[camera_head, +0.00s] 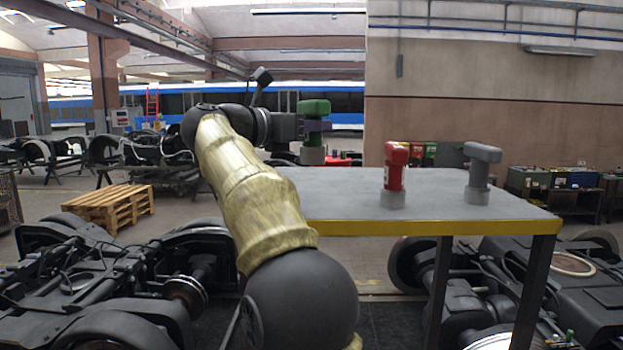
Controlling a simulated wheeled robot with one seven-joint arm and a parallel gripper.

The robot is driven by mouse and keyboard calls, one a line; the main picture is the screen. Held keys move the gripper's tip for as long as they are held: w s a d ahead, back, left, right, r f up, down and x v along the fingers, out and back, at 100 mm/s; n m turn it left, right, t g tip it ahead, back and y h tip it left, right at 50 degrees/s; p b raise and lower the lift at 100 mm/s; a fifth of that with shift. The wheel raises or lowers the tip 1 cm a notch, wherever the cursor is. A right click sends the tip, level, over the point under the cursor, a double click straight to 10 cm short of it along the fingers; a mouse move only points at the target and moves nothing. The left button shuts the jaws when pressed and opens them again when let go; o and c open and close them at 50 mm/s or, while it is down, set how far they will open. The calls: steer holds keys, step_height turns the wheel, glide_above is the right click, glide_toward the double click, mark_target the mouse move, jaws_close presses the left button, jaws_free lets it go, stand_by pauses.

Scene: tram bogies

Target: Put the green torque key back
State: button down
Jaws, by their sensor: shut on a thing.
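My gripper (318,126) is shut on the green torque key (313,108). The key is upright, with its green head above the jaws and its grey lower end (312,156) below them. It looks held in the air near the back left of the grey table top (430,205); its exact height above the table cannot be told. A red key (394,172) and a grey key (481,165) stand upright on the table to the right, each with a grey bottom part. My arm hides the left part of the table, and no empty holder shows.
The table has a yellow front edge (430,228) and dark legs. Its top is clear between and in front of the standing keys. Dark bogies (100,285) lie at left and right. A wooden pallet (110,205) is on the floor at left. Small red items (340,160) show behind the held key.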

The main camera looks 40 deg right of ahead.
mark_target(305, 148)
steer(key=shift+s+f, duration=0.15)
steer(key=shift+f, duration=1.95)
steer(key=shift+f+p, duration=0.6)
steer(key=shift+f, duration=1.3)
steer(key=shift+f, duration=0.15)
steer(key=c, duration=0.9)
jaws_free()
steer(key=shift+r, duration=0.2)
